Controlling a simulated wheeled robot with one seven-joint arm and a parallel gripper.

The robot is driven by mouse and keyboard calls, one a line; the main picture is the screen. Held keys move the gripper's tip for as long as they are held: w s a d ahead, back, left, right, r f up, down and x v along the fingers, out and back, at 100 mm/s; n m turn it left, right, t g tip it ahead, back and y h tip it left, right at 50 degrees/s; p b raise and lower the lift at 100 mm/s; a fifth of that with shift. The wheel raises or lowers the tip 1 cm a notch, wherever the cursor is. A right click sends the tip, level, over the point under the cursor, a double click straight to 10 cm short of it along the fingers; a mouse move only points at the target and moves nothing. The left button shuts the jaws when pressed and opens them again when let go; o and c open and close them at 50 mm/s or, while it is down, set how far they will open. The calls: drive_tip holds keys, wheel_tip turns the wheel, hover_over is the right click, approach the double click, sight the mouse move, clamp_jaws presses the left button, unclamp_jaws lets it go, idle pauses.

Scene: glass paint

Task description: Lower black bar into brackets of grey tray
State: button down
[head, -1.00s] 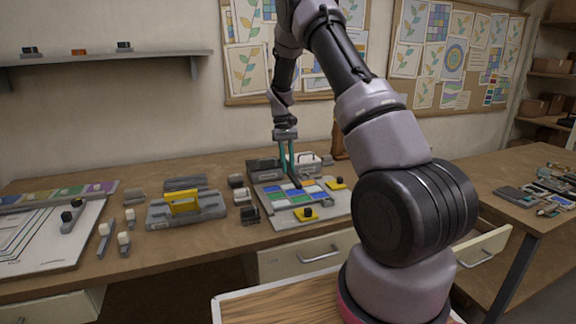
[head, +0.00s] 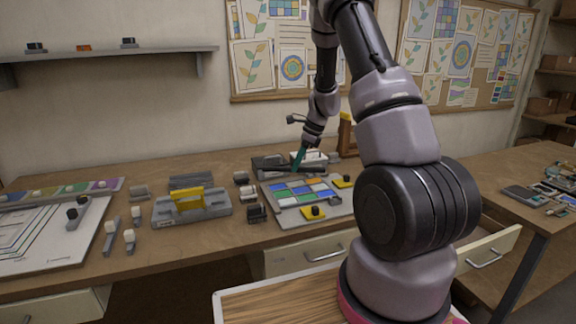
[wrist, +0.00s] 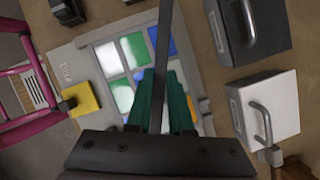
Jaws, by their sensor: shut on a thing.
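My gripper (head: 296,166) has teal fingers, which are shut on the thin black bar (head: 314,169). In the head view the bar lies roughly left to right above the far side of the grey tray (head: 284,217). In the wrist view the bar (wrist: 165,40) runs from between the fingers (wrist: 163,95) to the top edge, over the tray (wrist: 82,44) and its blue, green, white and orange panes. A small grey bracket (wrist: 204,106) shows at the tray's edge. The gap between bar and tray is hard to judge. The fingers hide part of the panes.
Yellow clamps with black knobs (head: 312,212) (head: 342,182) sit at the tray's edges. A white box with a handle (wrist: 268,108) and a dark one (wrist: 250,30) stand close beside it.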

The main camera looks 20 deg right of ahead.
sight(324, 169)
drive_tip(key=s+d+m+t+h, duration=0.1)
drive_tip(key=d+m, duration=0.1)
drive_tip(key=m, duration=0.2)
drive_tip(key=s+d+m+t+h, duration=0.1)
drive_tip(key=d+m, duration=0.2)
drive_tip(key=m, duration=0.1)
drive_tip(key=s+d+m+h, duration=0.1)
drive_tip(key=d+m, duration=0.2)
drive_tip(key=m, duration=0.1)
drive_tip(key=shift+s+d+t+h, duration=0.1)
drive_tip(key=shift+s+t+h, duration=0.2)
drive_tip(key=shift+t, duration=0.1)
drive_tip(key=shift+s+d+f+m, duration=0.15)
drive_tip(key=shift+d+m, duration=0.1)
drive_tip(key=shift+m, duration=0.25)
drive_tip(key=shift+d+f, duration=0.1)
drive_tip(key=shift+f, duration=1.1)
drive_tip(key=shift+f, duration=0.85)
drive_tip(key=shift+f, duration=0.8)
drive_tip(key=c, duration=0.7)
unclamp_jaws()
drive_tip(key=shift+c, duration=0.2)
